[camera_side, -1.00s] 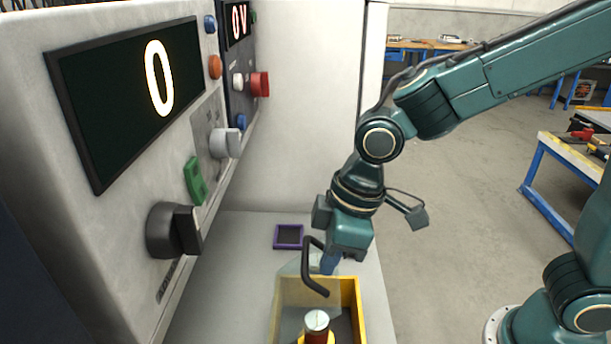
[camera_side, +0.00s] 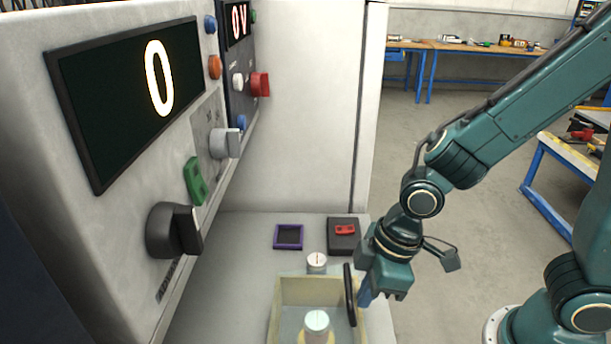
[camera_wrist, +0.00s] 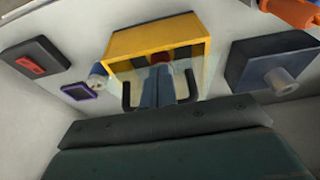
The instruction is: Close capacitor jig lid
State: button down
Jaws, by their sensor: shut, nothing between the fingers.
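The yellow jig box (camera_side: 275,310) stands at the bottom middle of the side view. Its clear lid (camera_side: 335,300) now spreads over the opening and makes the inside look pale; I cannot tell whether it is fully down. The black lid handle (camera_side: 349,295) is on the box's right side. A capacitor (camera_side: 317,325) with a white top stands inside, seen through the lid. My gripper (camera_side: 366,298) is shut and empty, just right of the handle. In the wrist view the blue fingers (camera_wrist: 158,92) show between the two arms of the handle (camera_wrist: 190,86); contact is unclear.
A white-topped cylinder (camera_side: 316,262) stands behind the box. A purple-framed tray (camera_side: 289,236) and a dark box with a red part (camera_side: 344,236) lie farther back. The panel with knobs (camera_side: 175,230) walls off the left. A dark blue block (camera_wrist: 255,66) shows in the wrist view.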

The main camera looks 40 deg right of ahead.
jog(key=shift+r, duration=0.2)
dwell(0.4)
jog(key=c, duration=2.2)
grip_release()
jog(key=shift+v, duration=6.75)
jog(key=c, duration=1.5)
grip_release()
notch_tip(320, 180, up, 4)
jog(key=n+g+h, duration=0.2)
jog(key=n, duration=1.6)
send_over(348, 281)
jog(key=shift+f, duration=0.15)
notch_tip(348, 281, down, 13)
jog(key=shift+f, duration=0.25)
